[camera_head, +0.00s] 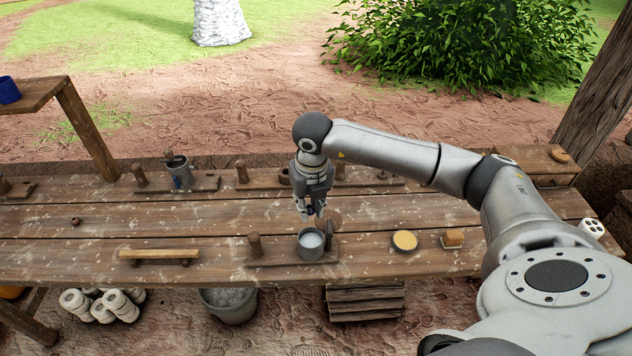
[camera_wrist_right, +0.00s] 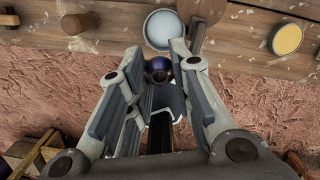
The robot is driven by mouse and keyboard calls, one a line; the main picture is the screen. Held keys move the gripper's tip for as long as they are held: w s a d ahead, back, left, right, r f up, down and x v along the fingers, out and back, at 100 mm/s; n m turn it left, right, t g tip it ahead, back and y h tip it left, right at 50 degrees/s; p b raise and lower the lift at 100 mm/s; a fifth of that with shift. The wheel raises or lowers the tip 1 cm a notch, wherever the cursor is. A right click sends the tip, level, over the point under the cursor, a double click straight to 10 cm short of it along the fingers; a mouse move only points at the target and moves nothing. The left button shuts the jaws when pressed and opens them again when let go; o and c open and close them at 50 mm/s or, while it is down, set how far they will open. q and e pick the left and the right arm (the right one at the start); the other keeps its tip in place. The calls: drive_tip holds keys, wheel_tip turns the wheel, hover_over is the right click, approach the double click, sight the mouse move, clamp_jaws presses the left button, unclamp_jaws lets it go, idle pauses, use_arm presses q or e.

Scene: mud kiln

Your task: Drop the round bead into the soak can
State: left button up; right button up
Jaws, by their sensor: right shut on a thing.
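My right gripper (camera_head: 311,211) points down over the table, and in the right wrist view (camera_wrist_right: 158,78) it is shut on a dark blue round bead (camera_wrist_right: 158,68). In the head view the bead is mostly hidden between the fingertips. The soak can (camera_head: 311,246), a grey metal can with pale liquid in it, stands on a wooden board just below and in front of the gripper. In the right wrist view the can (camera_wrist_right: 161,28) shows beyond the bead, partly hidden by the fingers. The bead is above the can's level. My left gripper is not in view.
A wooden peg (camera_head: 255,245) stands left of the can, on the same board. A yellow-topped round dish (camera_head: 405,241) and a small block (camera_head: 452,239) lie to the right. A wooden bar (camera_head: 159,254) and a small reddish ball (camera_head: 76,221) lie left. Another can (camera_head: 181,176) stands behind.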

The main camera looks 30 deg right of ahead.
drive_tip(key=d+f+m, duration=0.1)
drive_tip(key=m, duration=0.1)
drive_tip(key=w+f+m+b, duration=0.1)
drive_tip(key=f+m, duration=0.1)
drive_tip(key=d+f+m, duration=0.1)
drive_tip(key=f+m, duration=0.1)
drive_tip(key=shift+w+d+h+b, duration=0.2)
drive_tip(key=shift+d+h+b, duration=0.1)
drive_tip(key=shift+d+b, duration=0.05)
idle(0.4)
drive_tip(key=o, duration=0.8)
drive_tip(key=shift+o, duration=0.2)
wheel_tip(320, 180, up, 12)
drive_tip(key=s+a, duration=0.1)
drive_tip(key=shift+a, duration=0.1)
